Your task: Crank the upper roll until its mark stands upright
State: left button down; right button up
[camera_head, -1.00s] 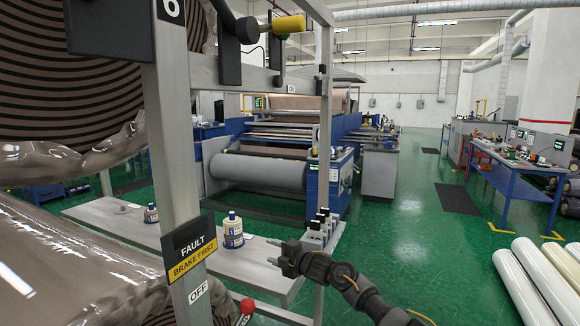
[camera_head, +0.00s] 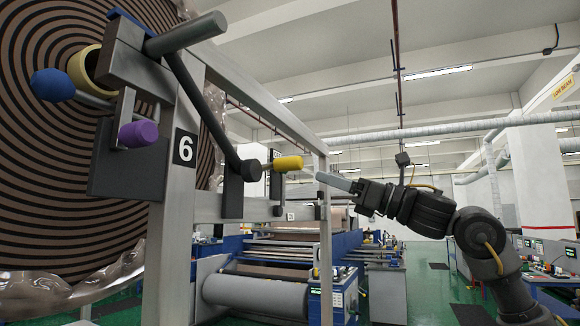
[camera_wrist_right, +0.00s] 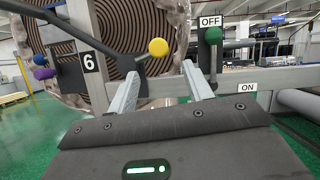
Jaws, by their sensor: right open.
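The upper roll (camera_head: 60,190) fills the left of the head view, with its dark spiral end facing me. I cannot make out a mark on it. A dark crank arm (camera_head: 205,110) slopes down to the right and ends in a yellow handle (camera_head: 289,163). My right gripper (camera_head: 318,175) is open, its fingers pointing left just beside the yellow handle. In the right wrist view the round end of the yellow handle (camera_wrist_right: 158,47) shows ahead, between the fingertips (camera_wrist_right: 164,64). I cannot tell whether they touch it. My left gripper is not in view.
A blue knob (camera_head: 52,85) and a purple knob (camera_head: 138,134) sit by the roll's core, left of the post marked 6. A green-knobbed lever (camera_wrist_right: 213,34) under an OFF label stands right of the yellow handle in the wrist view. A frame rail (camera_head: 260,100) runs behind.

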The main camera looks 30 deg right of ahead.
aim_at(290, 164)
jog(key=p+x, duration=0.4)
jog(key=x, duration=0.6)
jog(key=shift+w+a+r+p, duration=0.15)
jog(key=shift+r+p, duration=0.1)
jog(key=shift+p, duration=0.15)
jog(key=shift+c, duration=0.4)
grip_shut()
